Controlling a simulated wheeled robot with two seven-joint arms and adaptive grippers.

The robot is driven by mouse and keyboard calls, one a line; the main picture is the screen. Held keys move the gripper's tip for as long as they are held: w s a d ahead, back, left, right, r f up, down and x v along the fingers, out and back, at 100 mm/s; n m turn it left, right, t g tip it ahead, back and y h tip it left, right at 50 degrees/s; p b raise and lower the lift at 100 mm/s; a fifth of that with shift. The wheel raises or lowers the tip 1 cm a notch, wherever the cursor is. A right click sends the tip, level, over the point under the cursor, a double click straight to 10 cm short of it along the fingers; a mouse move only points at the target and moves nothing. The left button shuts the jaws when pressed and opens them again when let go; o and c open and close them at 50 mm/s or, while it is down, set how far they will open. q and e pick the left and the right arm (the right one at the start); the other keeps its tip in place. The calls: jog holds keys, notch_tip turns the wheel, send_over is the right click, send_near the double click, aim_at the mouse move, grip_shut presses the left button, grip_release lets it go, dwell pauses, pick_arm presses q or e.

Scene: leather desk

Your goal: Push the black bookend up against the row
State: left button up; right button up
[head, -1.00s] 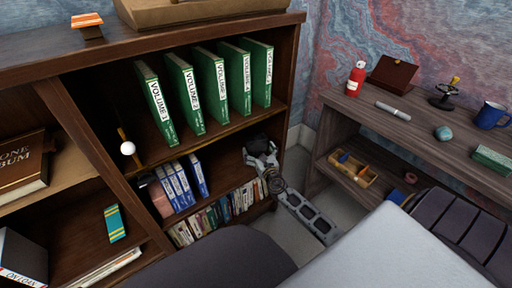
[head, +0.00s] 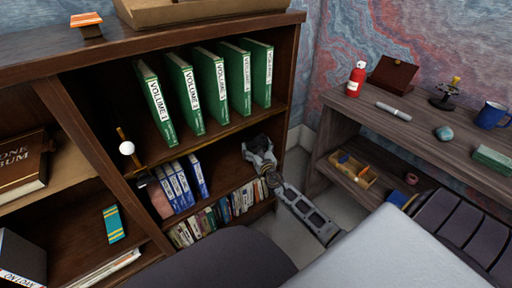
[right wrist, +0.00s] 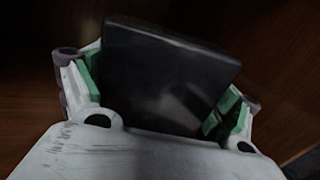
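The black bookend (right wrist: 165,80) fills the middle of the right wrist view as a dark upright plate, somewhat tilted in the picture. In the head view only a small dark part of it shows by my right gripper (head: 256,150), at the right end of the middle shelf. My right gripper (right wrist: 160,98) has its green-padded fingers spread wide, one at each side of the plate; whether they touch it is unclear. Blue books (head: 178,184) stand in a row on that shelf, left of the gripper, with a clear gap between. My left gripper is not in view.
Green volumes (head: 213,90) stand on the shelf above, and mixed books (head: 225,210) on the shelf below. The shelf's right side wall (head: 290,90) is close to my right gripper. A wooden desk (head: 400,115) stands to the right.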

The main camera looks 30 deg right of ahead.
jog(key=c, duration=1.1)
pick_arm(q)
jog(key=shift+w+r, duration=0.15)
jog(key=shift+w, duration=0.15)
pick_arm(e)
jog(key=shift+a, duration=0.1)
pick_arm(q)
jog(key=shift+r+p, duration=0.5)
jog(key=shift+p, duration=0.05)
pick_arm(e)
jog(key=shift+s+a, duration=0.15)
jog(key=shift+a, duration=1.35)
jog(key=shift+s+a, duration=0.1)
jog(key=shift+a, duration=1.4)
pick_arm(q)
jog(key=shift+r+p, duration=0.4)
pick_arm(e)
jog(key=shift+s+a, duration=0.15)
jog(key=shift+a, duration=1.7)
jog(key=shift+s+a, duration=0.15)
jog(key=shift+a, duration=1.7)
